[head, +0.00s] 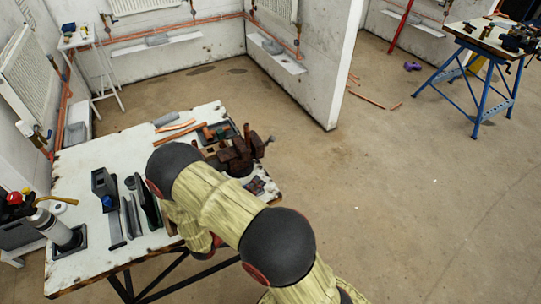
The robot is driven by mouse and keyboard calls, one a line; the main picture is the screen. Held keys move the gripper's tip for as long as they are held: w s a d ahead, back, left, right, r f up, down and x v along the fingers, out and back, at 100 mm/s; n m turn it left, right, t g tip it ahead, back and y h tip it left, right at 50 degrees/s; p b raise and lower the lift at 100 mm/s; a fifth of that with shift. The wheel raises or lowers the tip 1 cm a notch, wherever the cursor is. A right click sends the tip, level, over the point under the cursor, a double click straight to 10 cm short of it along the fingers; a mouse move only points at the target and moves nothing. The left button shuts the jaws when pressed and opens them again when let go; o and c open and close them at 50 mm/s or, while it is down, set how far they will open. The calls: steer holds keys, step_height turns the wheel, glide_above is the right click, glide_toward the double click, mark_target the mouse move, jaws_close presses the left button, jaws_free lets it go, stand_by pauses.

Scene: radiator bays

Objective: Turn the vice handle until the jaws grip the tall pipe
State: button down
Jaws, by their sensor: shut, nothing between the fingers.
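A rusty brown bench vice (238,158) stands at the right end of the white worktable (90,168), partly behind my arm. A short upright brown piece shows at its top, but I cannot tell whether it is the tall pipe or a part of the vice. A small grey end sticks out at the vice's right side; I cannot tell whether it is the handle. The jaw gap is too small to make out. My arm reaches over the table's front right, left of and in front of the vice. My gripper's fingers are not visible.
Copper pipe pieces (173,134) and a grey cylinder lie at the table's back. Dark tools and holders (104,184) cover its middle, and a grey gas bottle with a yellow torch (52,227) stands at the left. A blue-legged workbench (485,85) stands far right. The floor right of the table is clear.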

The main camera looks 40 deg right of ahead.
steer(key=shift+w+r, duration=0.1)
steer(key=shift+w, duration=0.15)
steer(key=w+r+b+x, duration=0.1)
steer(key=w+b+x, duration=0.1)
steer(key=x, duration=1)
steer(key=shift+w+r+b, duration=0.2)
steer(key=shift+w+b, duration=0.15)
steer(key=shift+b, duration=0.5)
steer(key=shift+r+n+p, duration=0.15)
steer(key=shift+n+p, duration=0.15)
steer(key=shift+p, duration=0.05)
steer(key=shift+w+r+p, duration=0.15)
steer(key=shift+p, duration=0.45)
